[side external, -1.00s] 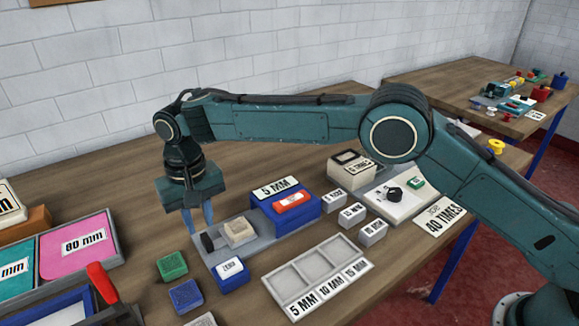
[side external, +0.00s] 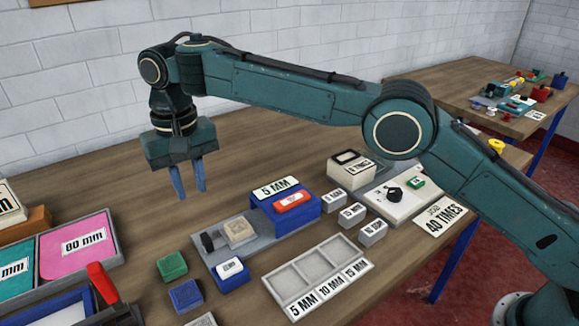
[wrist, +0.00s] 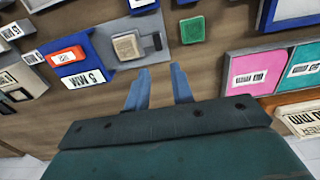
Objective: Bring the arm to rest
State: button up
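My gripper (side external: 188,190) hangs in the air above the table, its two blue fingers pointing down, apart and empty. It also shows in the wrist view (wrist: 160,90), with bare wood between and beyond the fingertips. The grey plate fixture (side external: 225,252) with a beige block (side external: 238,232) on it and a blue block marked 5 MM (side external: 287,207) stands in front and to the right of the fingers, clear of them. My gripper touches nothing.
A three-pocket tray (side external: 341,259), small labelled blocks (side external: 351,214) and a boxy meter (side external: 351,168) stand to the right. Green (side external: 171,266) and blue (side external: 185,295) blocks lie at the front. Pink (side external: 74,246) and teal trays are at the left. Bare table lies behind the fixture.

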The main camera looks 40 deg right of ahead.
jog(key=s+d+r+t, duration=0.1)
jog(key=s+d+r, duration=0.6)
jog(key=d, duration=0.5)
jog(key=s+d+r+t, duration=0.2)
jog(key=s+d+r, duration=0.2)
jog(key=d+r, duration=0.6)
jog(key=s+d+f+t, duration=0.1)
jog(key=s+d+f, duration=0.2)
jog(key=s, duration=0.4)
jog(key=s+d+f, duration=0.3)
jog(key=s+d, duration=0.3)
jog(key=s, duration=0.2)
jog(key=s+d+f+t, duration=0.1)
jog(key=s+d+f, duration=0.3)
jog(key=s, duration=0.4)
jog(key=shift+d+t, duration=0.3)
jog(key=shift+d, duration=0.2)
